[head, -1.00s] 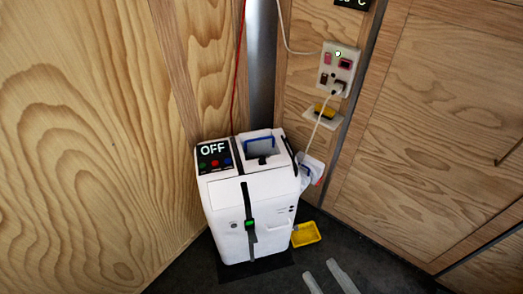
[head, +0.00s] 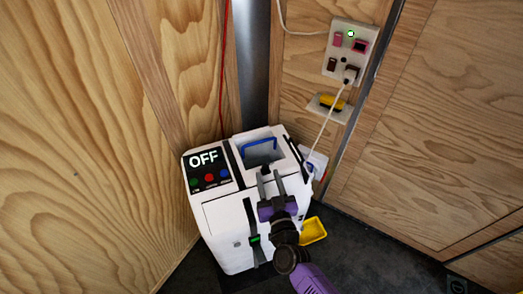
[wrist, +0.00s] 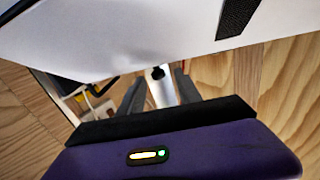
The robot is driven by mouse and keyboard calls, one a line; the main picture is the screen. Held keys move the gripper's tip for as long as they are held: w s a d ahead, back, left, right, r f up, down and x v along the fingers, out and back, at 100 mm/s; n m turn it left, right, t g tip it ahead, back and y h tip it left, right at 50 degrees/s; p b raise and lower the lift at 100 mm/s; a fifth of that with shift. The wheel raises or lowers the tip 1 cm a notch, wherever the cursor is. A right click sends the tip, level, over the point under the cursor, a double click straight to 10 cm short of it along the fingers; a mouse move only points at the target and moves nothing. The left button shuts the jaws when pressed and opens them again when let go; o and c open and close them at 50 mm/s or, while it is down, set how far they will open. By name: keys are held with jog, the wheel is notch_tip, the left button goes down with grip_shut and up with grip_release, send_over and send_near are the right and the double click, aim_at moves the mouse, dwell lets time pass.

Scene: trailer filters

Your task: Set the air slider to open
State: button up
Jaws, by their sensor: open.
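A white box-shaped machine (head: 225,215) stands in the corner, with a black panel (head: 207,166) reading OFF. No slider label is legible, so I cannot tell for sure which part is the air slider. My gripper (head: 271,178) is purple with dark fingers. It is open, over the machine's front upper edge, just in front of the top opening. In the wrist view, a small black knob (wrist: 158,72) shows between the spread fingers (wrist: 160,92), beyond a pale stem. I cannot tell whether they touch it. In the head view the gripper hides that spot.
A blue handle (head: 261,142) sits in the top opening. A yellow tray (head: 312,231) lies on the floor at right. A wall socket panel (head: 351,50) has a white cord. Wooden walls close in both sides.

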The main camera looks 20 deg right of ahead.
jog(key=shift+d+r, duration=0.15)
jog(key=shift+r, duration=0.05)
jog(key=w+b, duration=0.1)
jog(key=w, duration=0.4)
jog(key=w+d+b, duration=0.1)
jog(key=w, duration=0.1)
jog(key=shift+w+d+b, duration=0.1)
jog(key=shift+w+b, duration=0.2)
jog(key=shift+b, duration=0.05)
grip_shut()
dwell(1.1)
